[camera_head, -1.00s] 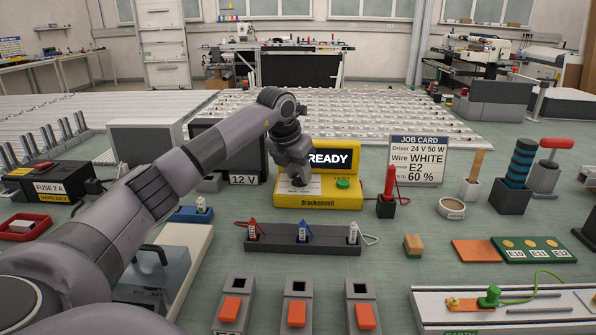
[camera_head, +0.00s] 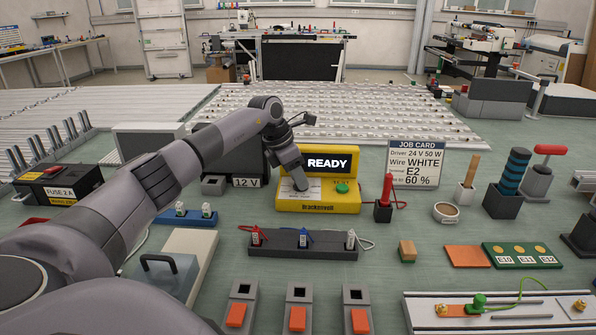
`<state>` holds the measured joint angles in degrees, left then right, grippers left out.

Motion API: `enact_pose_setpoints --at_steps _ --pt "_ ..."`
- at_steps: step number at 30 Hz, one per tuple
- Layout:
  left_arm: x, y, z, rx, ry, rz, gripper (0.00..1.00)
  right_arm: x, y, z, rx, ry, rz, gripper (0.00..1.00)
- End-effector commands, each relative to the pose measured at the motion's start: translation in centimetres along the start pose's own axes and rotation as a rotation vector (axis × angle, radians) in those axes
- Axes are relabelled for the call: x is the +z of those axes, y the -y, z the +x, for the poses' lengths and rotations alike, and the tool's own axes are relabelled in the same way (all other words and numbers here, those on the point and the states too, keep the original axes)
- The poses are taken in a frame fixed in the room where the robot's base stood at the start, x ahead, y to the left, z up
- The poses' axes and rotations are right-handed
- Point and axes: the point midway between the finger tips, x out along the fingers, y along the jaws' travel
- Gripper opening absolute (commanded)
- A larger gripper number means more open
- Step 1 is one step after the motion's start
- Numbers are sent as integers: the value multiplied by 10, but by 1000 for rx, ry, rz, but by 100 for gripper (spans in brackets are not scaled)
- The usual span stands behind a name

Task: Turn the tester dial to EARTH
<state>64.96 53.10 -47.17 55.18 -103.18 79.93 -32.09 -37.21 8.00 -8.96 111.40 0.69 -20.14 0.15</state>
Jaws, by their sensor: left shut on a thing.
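The yellow tester (camera_head: 318,207) stands mid-table with a dark display reading READY and a green button (camera_head: 342,188) at its right. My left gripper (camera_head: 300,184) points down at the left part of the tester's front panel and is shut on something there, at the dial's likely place. The dial itself is hidden behind the fingers, so its setting cannot be read. A red probe (camera_head: 385,191) stands in a dark holder just right of the tester, with a red lead. My right gripper is out of view.
A job card (camera_head: 414,164) stands behind right. A dark rack (camera_head: 290,250) with several wired connectors lies in front of the tester. A 12 V box (camera_head: 232,160) stands left, behind my arm. Green table shows between rack and tester.

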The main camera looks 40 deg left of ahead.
Motion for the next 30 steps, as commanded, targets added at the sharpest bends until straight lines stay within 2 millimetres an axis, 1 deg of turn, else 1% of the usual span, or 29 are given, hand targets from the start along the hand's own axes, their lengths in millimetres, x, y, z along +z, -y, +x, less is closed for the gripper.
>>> enact_pose_setpoints --at_steps 9,21,22,23,24,30 --pt "1 -1 -1 -28 3 72 3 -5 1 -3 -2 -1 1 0" --pt "1 -1 -1 -29 3 77 3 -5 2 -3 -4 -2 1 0" --pt "1 -1 -1 -29 3 77 43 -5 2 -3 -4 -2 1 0" --pt "1 -1 -1 -29 3 77 53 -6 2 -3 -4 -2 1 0" --pt "1 -1 -1 -29 3 77 59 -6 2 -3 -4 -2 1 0" --pt "1 -1 0 -30 2 77 59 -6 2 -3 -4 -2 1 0"
